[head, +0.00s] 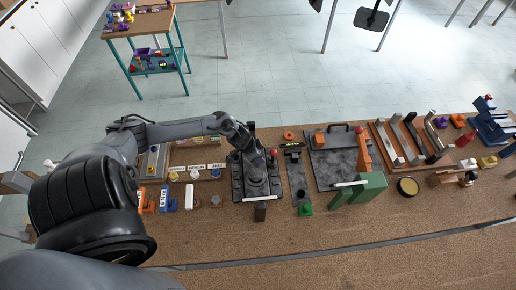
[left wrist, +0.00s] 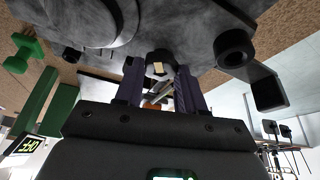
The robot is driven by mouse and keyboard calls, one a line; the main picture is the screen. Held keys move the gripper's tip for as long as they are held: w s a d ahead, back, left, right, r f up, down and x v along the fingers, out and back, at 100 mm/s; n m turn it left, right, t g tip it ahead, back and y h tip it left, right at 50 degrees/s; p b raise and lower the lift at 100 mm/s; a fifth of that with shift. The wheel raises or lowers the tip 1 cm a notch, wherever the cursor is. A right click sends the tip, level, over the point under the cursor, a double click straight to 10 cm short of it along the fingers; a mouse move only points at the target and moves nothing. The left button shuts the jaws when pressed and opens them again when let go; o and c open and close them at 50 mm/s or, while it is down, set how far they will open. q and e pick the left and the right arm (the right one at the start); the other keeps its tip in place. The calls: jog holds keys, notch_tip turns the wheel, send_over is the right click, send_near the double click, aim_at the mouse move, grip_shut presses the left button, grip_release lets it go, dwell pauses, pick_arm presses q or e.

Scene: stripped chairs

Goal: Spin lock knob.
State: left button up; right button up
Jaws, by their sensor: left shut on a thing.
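A dark metal lock plate (head: 243,188) lies on the brown workbench, with a round disc on it. My left gripper (head: 262,163) reaches down over this plate from the left. In the left wrist view, a small dark knob with a pale square centre (left wrist: 158,68) sits between the two purple-grey fingers of the left gripper (left wrist: 160,78), which is shut on it. A large round grey disc (left wrist: 100,22) and a second black round knob (left wrist: 235,47) are close by on the plate. The arm partly hides the plate in the head view. My right gripper is in neither view.
Right of the plate stand a green block (head: 371,188), a grey panel with a handle (head: 335,165) and a brown board with metal bars (head: 405,145). Small coloured parts and labels sit to the left. The bench's front strip (head: 330,232) is clear.

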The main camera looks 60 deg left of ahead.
pick_arm(q)
jog(key=n+p, duration=0.1)
jog(key=p, duration=0.1)
jog(key=n+y+p, duration=0.1)
jog(key=n+p, duration=0.1)
jog(key=p, duration=0.1)
jog(key=shift+d+r+n, duration=0.2)
jog(key=shift+r+n, duration=0.1)
jog(key=shift+f+n+y+p, duration=0.15)
jog(key=shift+n+y+p, duration=0.45)
jog(key=shift+n+p, duration=0.45)
jog(key=shift+f+n+y+p, duration=0.1)
jog(key=shift+n+y+p, duration=0.2)
jog(key=shift+n, duration=0.35)
jog(key=shift+g, duration=0.3)
jog(key=o, duration=1)
jog(key=shift+o, duration=0.2)
